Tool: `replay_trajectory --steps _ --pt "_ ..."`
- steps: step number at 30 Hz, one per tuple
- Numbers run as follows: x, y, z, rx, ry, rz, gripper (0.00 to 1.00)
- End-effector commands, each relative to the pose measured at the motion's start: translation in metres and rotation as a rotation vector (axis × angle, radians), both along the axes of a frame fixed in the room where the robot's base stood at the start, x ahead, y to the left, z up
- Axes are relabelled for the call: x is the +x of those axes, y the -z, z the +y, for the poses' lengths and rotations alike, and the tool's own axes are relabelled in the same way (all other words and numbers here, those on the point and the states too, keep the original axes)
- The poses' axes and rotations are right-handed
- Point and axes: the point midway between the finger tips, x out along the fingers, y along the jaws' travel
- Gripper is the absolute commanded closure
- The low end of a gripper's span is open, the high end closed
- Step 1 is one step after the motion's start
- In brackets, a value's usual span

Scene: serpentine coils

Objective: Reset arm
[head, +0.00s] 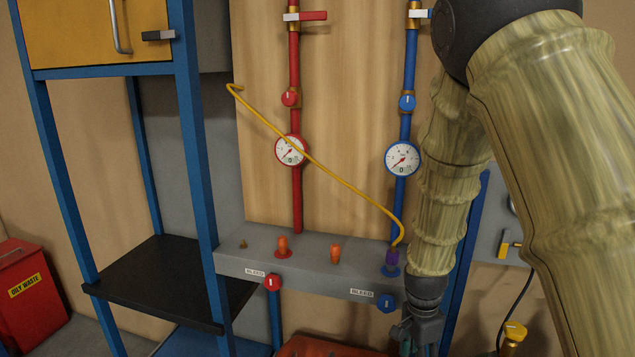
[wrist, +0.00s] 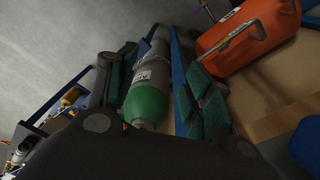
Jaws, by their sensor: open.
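My gripper (head: 418,338) hangs low at the bottom of the head view, below my arm, in front of the grey bench and near its blue knob. In the wrist view my gripper (wrist: 152,75) is open, with green-padded fingers on either side. A grey cylinder with a green end (wrist: 147,103) shows between the fingers. I cannot tell how far beyond them it lies, and no grip on it shows. My arm covers the right part of the head view and hides what is behind it.
A grey bench (head: 315,265) carries orange fittings and a yellow hose (head: 340,180). Behind it are a red pipe (head: 295,60) and a blue pipe (head: 408,60) with gauges. A blue-framed shelf (head: 150,280) and red waste bin (head: 28,300) stand left. An orange container (wrist: 245,40) lies upper right.

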Motion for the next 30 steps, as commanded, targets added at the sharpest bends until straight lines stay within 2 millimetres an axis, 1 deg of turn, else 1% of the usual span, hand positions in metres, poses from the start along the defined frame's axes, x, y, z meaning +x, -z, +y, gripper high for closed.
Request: replay_trajectory --steps 1,2,3,5,6,8,9,11,12,15,17,18,21,24,27,30 --pt "-0.011 0.032 -0.003 0.0 -0.047 0.012 0.49" --pt "-0.017 0.047 -0.004 -0.002 -0.081 0.015 0.49" --pt "-0.025 0.066 -0.006 -0.004 -0.126 0.018 0.49" --pt "-0.038 0.094 -0.008 -0.004 -0.192 0.022 0.49" --pt "-0.046 0.112 -0.01 -0.004 -0.236 0.025 0.49" --pt "-0.061 0.138 -0.011 -0.004 -0.304 0.03 0.49" --pt "-0.07 0.155 -0.012 -0.004 -0.349 0.032 0.49" --pt "-0.086 0.18 -0.013 -0.002 -0.416 0.036 0.49" --pt "-0.096 0.196 -0.013 0.0 -0.46 0.038 0.49" --pt "-0.124 0.233 -0.014 0.007 -0.57 0.043 0.49" --pt "-0.142 0.254 -0.014 0.011 -0.636 0.046 0.49" --pt "-0.153 0.267 -0.014 0.014 -0.68 0.047 0.49" --pt "-0.184 0.298 -0.013 0.024 -0.788 0.049 0.49" --pt "-0.216 0.326 -0.011 0.036 -0.897 0.049 0.49" --pt "-0.248 0.35 -0.009 0.048 -1.001 0.045 0.49" --pt "-0.278 0.37 -0.006 0.061 -1.1 0.04 0.49"
